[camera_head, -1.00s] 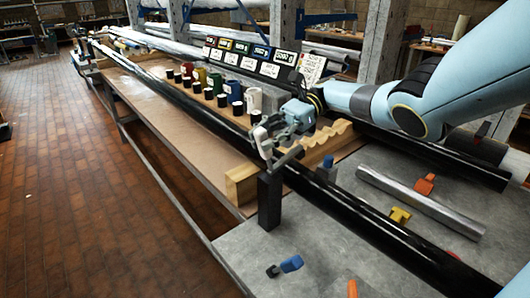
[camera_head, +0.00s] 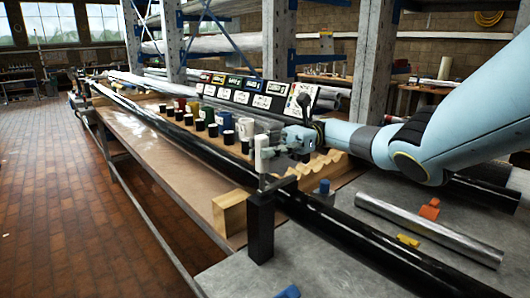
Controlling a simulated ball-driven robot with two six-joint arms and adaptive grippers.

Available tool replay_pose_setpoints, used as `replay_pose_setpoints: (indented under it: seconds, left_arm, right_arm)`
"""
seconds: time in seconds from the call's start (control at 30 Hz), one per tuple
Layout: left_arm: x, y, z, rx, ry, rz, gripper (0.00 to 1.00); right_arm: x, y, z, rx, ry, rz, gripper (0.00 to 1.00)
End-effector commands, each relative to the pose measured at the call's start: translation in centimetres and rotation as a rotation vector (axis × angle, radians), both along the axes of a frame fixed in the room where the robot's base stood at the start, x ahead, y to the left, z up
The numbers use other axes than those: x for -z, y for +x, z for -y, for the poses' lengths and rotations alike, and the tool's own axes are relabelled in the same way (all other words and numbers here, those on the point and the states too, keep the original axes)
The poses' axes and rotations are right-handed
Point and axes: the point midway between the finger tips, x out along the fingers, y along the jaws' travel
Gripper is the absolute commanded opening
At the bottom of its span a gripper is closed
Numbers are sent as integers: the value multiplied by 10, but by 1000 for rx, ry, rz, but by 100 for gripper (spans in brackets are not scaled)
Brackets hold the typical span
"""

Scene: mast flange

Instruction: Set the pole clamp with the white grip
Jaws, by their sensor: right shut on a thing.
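The white grip (camera_head: 262,153) of the pole clamp stands upright above the long black pole (camera_head: 350,232), beside the top of a black post (camera_head: 261,226). My right gripper (camera_head: 282,148) is shut on the clamp, just right of the white grip. The clamp's jaws are small and partly hidden by the gripper, so I cannot tell whether they close around the pole.
Coloured cylinders with black ones (camera_head: 213,130) stand in a row behind the pole, below label cards (camera_head: 250,92). A wooden block (camera_head: 230,213) is left of the post. A silver tube (camera_head: 430,228), orange piece (camera_head: 430,208) and yellow piece (camera_head: 408,240) lie at right.

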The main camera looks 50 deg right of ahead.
Motion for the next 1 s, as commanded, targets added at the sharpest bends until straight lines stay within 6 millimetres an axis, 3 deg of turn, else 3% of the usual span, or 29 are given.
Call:
replay_pose_setpoints:
  seconds: [0.13, 0.17, 0.33, 0.67, 1.0]
  left_arm:
    - [0, 0, 0, 0, 0, 0, 40]
    - [0, 0, 0, 0, 0, 0, 40]
    - [0, 0, 0, 0, 0, 0, 40]
    - [0, -2, -1, 0, 1, -1, 40]
    - [0, 0, 0, 0, 0, 0, 40]
  right_arm:
    - [2, -1, 0, 0, 0, -4, 0]
    - [2, -1, 0, 0, 0, -4, 24]
    - [1, 0, 0, 0, 0, -3, 46]
    - [-4, 0, 0, 1, -2, -1, 46]
    - [-66, -1, 0, 0, -4, 0, 46]
